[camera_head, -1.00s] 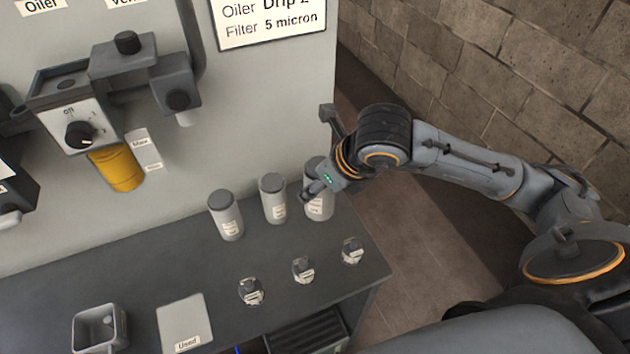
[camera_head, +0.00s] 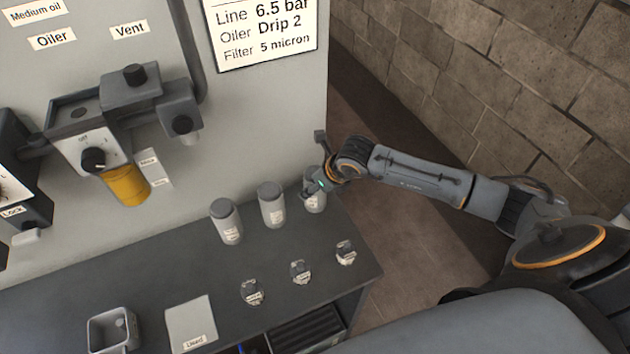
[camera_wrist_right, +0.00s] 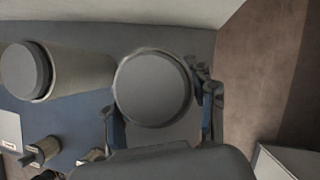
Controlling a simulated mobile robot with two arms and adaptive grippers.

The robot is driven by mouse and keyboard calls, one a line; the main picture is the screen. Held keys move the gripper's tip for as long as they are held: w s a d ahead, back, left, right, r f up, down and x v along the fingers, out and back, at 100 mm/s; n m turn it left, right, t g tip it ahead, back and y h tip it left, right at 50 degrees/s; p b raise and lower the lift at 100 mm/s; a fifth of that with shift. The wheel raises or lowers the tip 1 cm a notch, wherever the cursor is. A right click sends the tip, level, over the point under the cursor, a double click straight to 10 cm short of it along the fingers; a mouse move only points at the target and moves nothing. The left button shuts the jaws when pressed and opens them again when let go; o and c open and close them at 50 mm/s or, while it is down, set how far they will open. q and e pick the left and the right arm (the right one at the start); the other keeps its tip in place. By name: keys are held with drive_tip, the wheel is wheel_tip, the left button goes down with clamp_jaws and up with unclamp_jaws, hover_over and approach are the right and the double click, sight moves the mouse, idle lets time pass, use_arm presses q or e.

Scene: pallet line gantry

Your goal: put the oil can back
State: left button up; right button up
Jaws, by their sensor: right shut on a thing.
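Three grey cylindrical cans with dark lids stand in a row at the back of the dark bench: a left can (camera_head: 226,224), a middle can (camera_head: 271,206) and a right can (camera_head: 315,203). Their small labels are too blurred to read. My right gripper (camera_head: 313,188) is shut on the right can near its top. In the right wrist view the right can's round lid (camera_wrist_right: 153,89) sits between the two fingers (camera_wrist_right: 160,110). The can looks upright at the bench's back right; whether its base touches the bench I cannot tell. My left gripper is not in view.
Several small dark-knobbed parts, such as one by the bench front (camera_head: 252,291), stand before the cans. A pale "Used" plate (camera_head: 190,322) and a square open cup (camera_head: 112,330) are left. The oiler's yellow bowl (camera_head: 126,186) hangs on the panel. The bench ends just right of the cans.

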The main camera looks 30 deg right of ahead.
drive_tip(key=o, duration=1.5)
drive_tip(key=shift+r, duration=0.15)
drive_tip(key=shift+s+d+r+b, duration=0.1)
drive_tip(key=shift+s+r+b, duration=0.15)
drive_tip(key=shift+r+b, duration=0.05)
drive_tip(key=b+v, duration=0.3)
drive_tip(key=v, duration=0.8)
